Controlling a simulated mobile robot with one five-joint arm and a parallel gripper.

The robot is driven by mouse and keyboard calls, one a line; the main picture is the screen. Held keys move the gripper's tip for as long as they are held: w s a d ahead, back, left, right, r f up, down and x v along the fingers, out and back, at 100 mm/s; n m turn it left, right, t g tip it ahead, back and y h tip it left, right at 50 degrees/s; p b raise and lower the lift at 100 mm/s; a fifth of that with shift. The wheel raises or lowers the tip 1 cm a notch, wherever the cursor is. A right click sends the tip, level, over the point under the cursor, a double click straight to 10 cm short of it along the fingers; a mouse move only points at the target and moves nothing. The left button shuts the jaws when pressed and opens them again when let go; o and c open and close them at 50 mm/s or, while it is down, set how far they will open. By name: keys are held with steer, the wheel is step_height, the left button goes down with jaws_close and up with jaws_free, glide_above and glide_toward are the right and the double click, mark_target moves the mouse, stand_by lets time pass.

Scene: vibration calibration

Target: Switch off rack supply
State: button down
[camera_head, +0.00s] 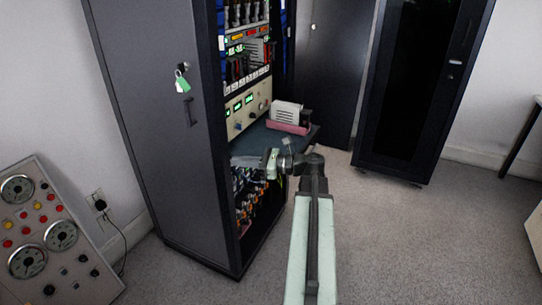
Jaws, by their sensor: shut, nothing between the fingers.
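The rack supply (247,107) appears to be the beige panel with lit green displays and knobs, set in the tall dark rack (232,200). Its individual switches are too small to make out. My gripper (269,160) is shut and empty. It appears in front of the rack's open bay, below the supply panel and near the front edge of the pull-out shelf (262,142). I cannot tell whether it touches the shelf.
The rack's grey door (152,120) has keys with a green tag (182,85). A gauge panel (50,235) leans at left. Another dark cabinet (420,90) stands at back right. Carpet (420,240) at right is clear.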

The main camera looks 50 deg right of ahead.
steer(key=w+a+f+n+g, duration=0.2)
steer(key=a+f+n+g, duration=0.15)
steer(key=a, duration=0.75)
steer(key=w+a+f+n+g+y, duration=0.1)
steer(key=w+a+f+n+g, duration=0.2)
steer(key=a, duration=0.8)
steer(key=w+a+f+n+g, duration=0.2)
steer(key=a+f+n+g, duration=0.15)
steer(key=a, duration=0.75)
steer(key=s+a+f+n+g+h, duration=0.3)
steer(key=s+a+f+n, duration=0.1)
steer(key=a+f+n, duration=0.35)
steer(key=s+d+f+n+g+h, duration=0.1)
steer(key=s+d+f+n+h, duration=0.2)
steer(key=n, duration=0.8)
steer(key=d+f+h, duration=0.2)
steer(key=d+h, duration=0.1)
steer(key=h, duration=0.1)
steer(key=shift+s+d+h, duration=0.4)
steer(key=shift+n, duration=0.25)
